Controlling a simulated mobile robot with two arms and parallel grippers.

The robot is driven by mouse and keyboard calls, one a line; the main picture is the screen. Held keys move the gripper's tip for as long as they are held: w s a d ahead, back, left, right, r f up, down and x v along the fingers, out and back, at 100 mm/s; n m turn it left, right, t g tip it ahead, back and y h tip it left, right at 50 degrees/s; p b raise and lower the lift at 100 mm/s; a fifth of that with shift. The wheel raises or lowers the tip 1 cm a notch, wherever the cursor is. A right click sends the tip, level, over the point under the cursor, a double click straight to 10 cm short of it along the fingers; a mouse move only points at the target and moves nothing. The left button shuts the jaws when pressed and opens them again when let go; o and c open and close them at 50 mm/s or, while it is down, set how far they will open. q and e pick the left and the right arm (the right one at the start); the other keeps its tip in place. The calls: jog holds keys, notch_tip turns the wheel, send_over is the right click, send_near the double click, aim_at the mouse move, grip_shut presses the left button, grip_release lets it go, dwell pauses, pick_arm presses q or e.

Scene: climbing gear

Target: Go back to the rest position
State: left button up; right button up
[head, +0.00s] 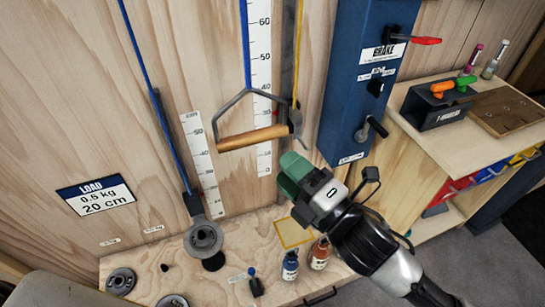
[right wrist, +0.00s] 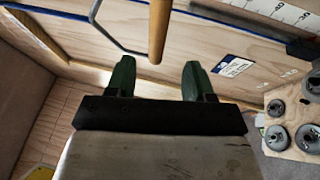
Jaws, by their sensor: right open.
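My right gripper (head: 291,172) is in the middle of the head view, in front of the wooden wall and below the wooden handle (head: 252,138). In the right wrist view its two green fingers (right wrist: 157,80) stand apart with nothing between them. The handle hangs in a grey metal frame from a blue strap. It also shows in the right wrist view (right wrist: 159,30), beyond the fingertips and apart from them. My left gripper is in neither view.
A blue brake box (head: 362,75) with a red lever is right of the handle. A low wooden bench (head: 230,270) carries bottles and grey weights. A side cabinet (head: 400,160) stands at the right. A blue cord holds a grey weight (head: 203,238) at the left.

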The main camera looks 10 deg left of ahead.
jog(key=shift+s+d+f, duration=0.1)
jog(key=shift+s+d, duration=0.2)
jog(key=shift+d, duration=0.15)
